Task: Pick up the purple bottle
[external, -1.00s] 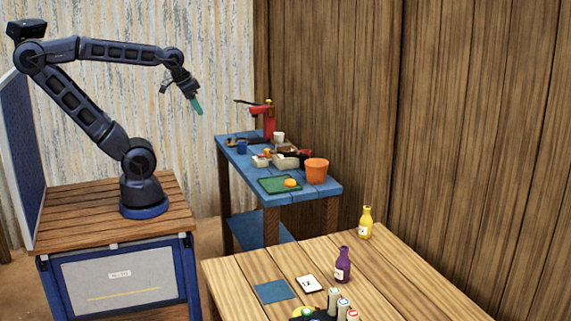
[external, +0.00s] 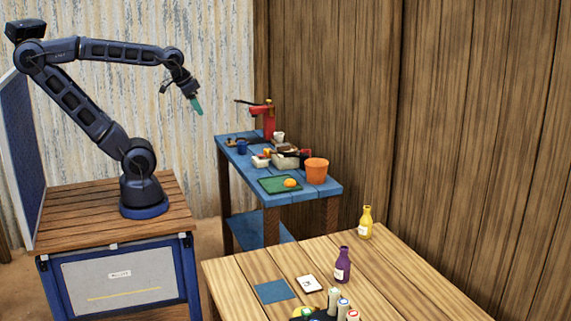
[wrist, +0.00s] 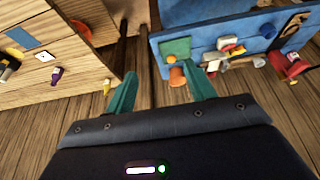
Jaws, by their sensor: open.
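The purple bottle (external: 343,266) stands upright on the light wooden table in the external view. It also shows small at the left of the wrist view (wrist: 56,75), on the same table. My gripper (external: 195,103) is high in the air, well to the left of the bottle and far from it. In the wrist view its two green fingers (wrist: 160,88) are spread apart with nothing between them.
The wooden table (external: 235,272) also holds a yellow bottle (external: 366,223), a blue square (external: 273,291), a white card (external: 309,284) and several capped containers in front. A blue table (external: 325,187) behind carries an orange bucket (external: 316,171), a green tray (external: 270,185) and a red press (external: 268,120).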

